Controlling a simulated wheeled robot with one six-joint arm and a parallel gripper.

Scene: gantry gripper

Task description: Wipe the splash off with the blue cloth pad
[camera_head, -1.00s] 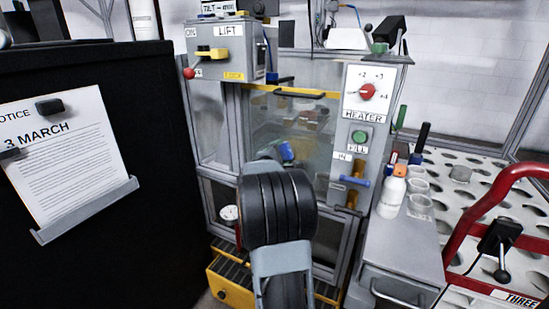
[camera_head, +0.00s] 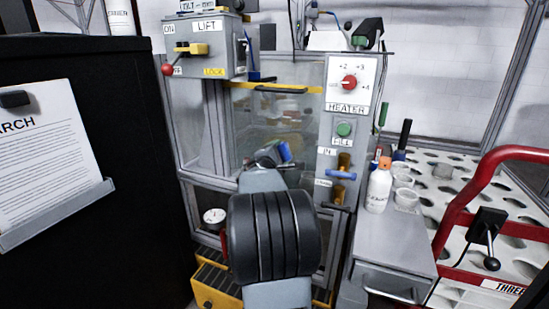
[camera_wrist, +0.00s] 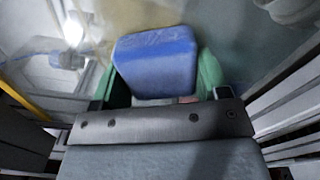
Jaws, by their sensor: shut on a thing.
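My gripper (camera_head: 272,156) is in front of the machine's clear window (camera_head: 250,125), at the middle of the head view. It is shut on the blue cloth pad (camera_head: 284,151). In the wrist view the blue pad (camera_wrist: 155,60) sits between two green fingers (camera_wrist: 208,75), its broad face showing. The clear panel fills the background beyond the pad there. I cannot tell whether the pad touches the panel. I cannot make out the splash for certain; my arm covers the lower part of the window.
A LIFT box (camera_head: 205,48) with levers hangs at upper left, and a HEATER panel (camera_head: 349,85) stands right of the window. A white bottle (camera_head: 378,188) and cups stand on a side cabinet. A red rail (camera_head: 460,205) is at right, a black board (camera_head: 130,150) at left.

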